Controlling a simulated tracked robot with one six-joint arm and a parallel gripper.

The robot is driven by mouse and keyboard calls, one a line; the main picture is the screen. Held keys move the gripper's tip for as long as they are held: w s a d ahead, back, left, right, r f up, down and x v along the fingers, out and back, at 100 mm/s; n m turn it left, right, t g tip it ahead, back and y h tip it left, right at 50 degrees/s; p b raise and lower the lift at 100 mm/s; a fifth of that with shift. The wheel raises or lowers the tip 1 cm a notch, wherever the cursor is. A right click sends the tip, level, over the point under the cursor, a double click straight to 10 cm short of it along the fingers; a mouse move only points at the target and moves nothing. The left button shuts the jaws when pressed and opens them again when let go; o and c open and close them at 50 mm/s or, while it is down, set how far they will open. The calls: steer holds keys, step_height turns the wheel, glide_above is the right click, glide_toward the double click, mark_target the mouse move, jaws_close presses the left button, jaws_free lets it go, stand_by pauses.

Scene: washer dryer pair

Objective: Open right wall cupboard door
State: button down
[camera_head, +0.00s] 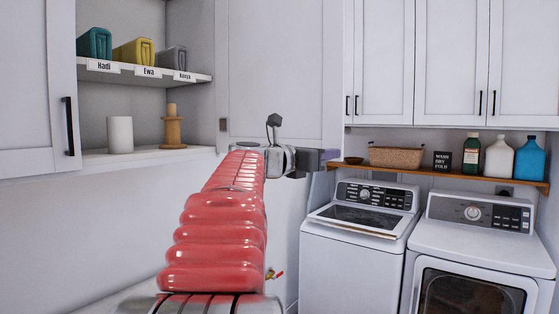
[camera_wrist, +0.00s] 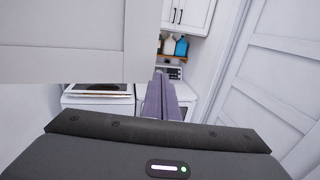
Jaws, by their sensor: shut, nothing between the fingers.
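The right wall cupboard door (camera_head: 280,65) stands wide open in the head view. Its pale inner face shows, with a small grey hinge-like part at its left edge; its handle is not visible. The cupboard interior with shelves (camera_head: 150,157) is exposed to its left. My gripper (camera_head: 322,156) is just below the door's lower right part, and I cannot tell whether they touch. In the wrist view my gripper (camera_wrist: 160,80) has its purple-grey fingers shut together and empty. A pale panel (camera_wrist: 60,40), apparently the door, fills the upper left there.
The left cupboard door (camera_head: 35,90) is closed, with a black handle. A washer (camera_head: 360,220) and a dryer (camera_head: 475,250) stand at right, below a wooden shelf (camera_head: 450,174) with bottles and a basket.

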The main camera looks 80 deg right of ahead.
steer(key=w+a, duration=0.4)
steer(key=a, duration=0.9)
steer(key=shift+a, duration=0.2)
steer(key=shift+w, duration=0.15)
